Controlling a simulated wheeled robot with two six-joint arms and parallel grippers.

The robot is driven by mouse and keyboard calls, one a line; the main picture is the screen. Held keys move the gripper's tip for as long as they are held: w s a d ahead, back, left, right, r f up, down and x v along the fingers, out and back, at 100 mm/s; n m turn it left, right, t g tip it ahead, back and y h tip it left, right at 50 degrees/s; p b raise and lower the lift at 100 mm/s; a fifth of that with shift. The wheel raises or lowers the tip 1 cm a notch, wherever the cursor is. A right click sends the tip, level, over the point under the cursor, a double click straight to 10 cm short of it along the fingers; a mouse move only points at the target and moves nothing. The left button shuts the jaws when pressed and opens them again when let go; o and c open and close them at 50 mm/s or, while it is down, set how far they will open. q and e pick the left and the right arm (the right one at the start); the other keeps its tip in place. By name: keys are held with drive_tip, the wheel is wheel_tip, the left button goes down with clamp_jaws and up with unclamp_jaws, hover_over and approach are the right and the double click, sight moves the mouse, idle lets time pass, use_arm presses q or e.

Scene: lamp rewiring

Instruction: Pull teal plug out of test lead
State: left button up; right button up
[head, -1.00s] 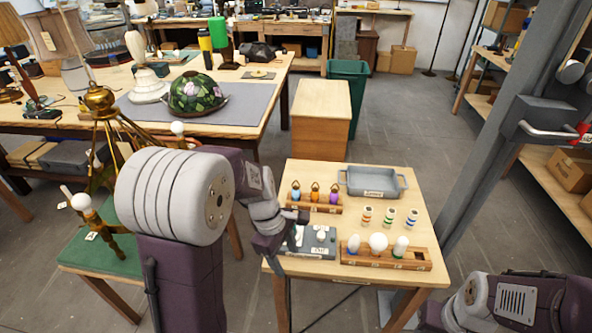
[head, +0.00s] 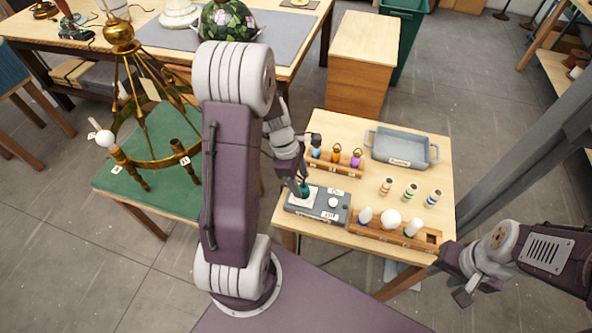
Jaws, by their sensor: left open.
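A small teal piece, which looks like the teal plug (head: 305,188), stands at the left part of a grey tester box (head: 332,214) on the small wooden table. My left gripper (head: 300,190) points down right at the teal piece. Its jaws are open and partly hide the piece; I cannot tell whether they touch it. The test lead cannot be made out apart from the box and gripper. My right gripper (head: 464,296) is at the lower right, off the table's right front corner, away from the box; its jaws are too small to read.
A wooden rack with coloured ringed pieces (head: 336,163) stands behind the box. A bulb rack (head: 395,232) is to its right. A grey tray (head: 402,148) and several striped cylinders are farther back. A brass chandelier (head: 150,160) stands on a green-topped stand at left.

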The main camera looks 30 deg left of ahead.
use_arm(q)
drive_tip(key=shift+x, duration=1.2)
drive_tip(key=shift+d+f, duration=0.15)
drive_tip(key=shift+f, duration=0.1)
drive_tip(key=shift+s, duration=0.1)
clamp_jaws()
drive_tip(key=shift+r, duration=0.1)
drive_tip(key=shift+r+p, duration=2.35)
drive_tip(key=shift+p, duration=0.05)
drive_tip(key=shift+f, duration=0.15)
